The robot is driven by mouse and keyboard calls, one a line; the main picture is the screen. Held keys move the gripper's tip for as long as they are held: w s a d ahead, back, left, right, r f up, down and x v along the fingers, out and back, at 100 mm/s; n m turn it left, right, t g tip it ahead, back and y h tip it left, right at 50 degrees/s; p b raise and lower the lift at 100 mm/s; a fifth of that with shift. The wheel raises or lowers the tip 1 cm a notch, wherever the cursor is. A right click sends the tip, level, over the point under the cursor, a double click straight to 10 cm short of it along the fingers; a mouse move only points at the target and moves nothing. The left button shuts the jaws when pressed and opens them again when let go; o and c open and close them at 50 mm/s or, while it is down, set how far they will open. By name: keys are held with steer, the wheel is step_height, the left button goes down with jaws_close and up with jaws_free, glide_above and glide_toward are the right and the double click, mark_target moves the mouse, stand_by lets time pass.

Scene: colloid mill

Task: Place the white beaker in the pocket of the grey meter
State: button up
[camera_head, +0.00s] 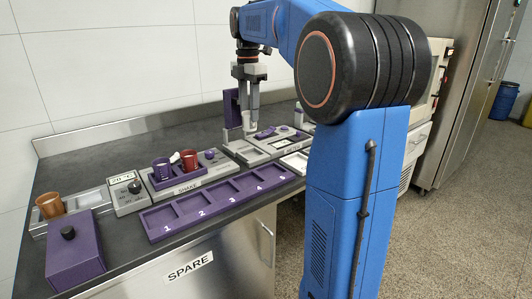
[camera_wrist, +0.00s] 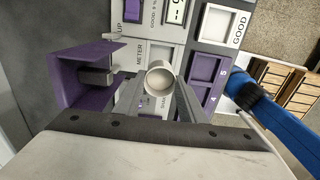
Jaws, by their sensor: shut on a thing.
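My gripper (camera_head: 250,108) points down and is shut on the white beaker (camera_head: 250,123), which is upright. In the wrist view the round open rim of the beaker (camera_wrist: 160,77) sits between the two fingertips (camera_wrist: 160,92). The beaker is over the left part of the grey meter (camera_head: 238,147), in front of its purple upright (camera_head: 231,107). The meter's labelled panel (camera_wrist: 141,54) shows beside the beaker in the wrist view. The beaker covers what lies under it, so I cannot tell whether its base touches the meter.
A purple cup (camera_head: 162,168) and a red cup (camera_head: 189,160) stand in the shaker. An orange-brown cup (camera_head: 50,205) stands at the far left. A purple tray with numbered pockets (camera_head: 160,222) lies along the front edge. A purple box (camera_head: 75,258) stands at the front left.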

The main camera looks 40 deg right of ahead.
steer(key=shift+d+f, duration=0.25)
steer(key=shift+f, duration=4.75)
steer(key=shift+f, duration=0.1)
steer(key=o, duration=1)
steer(key=shift+o, duration=0.2)
step_height(320, 180, up, 12)
steer(key=shift+r, duration=0.1)
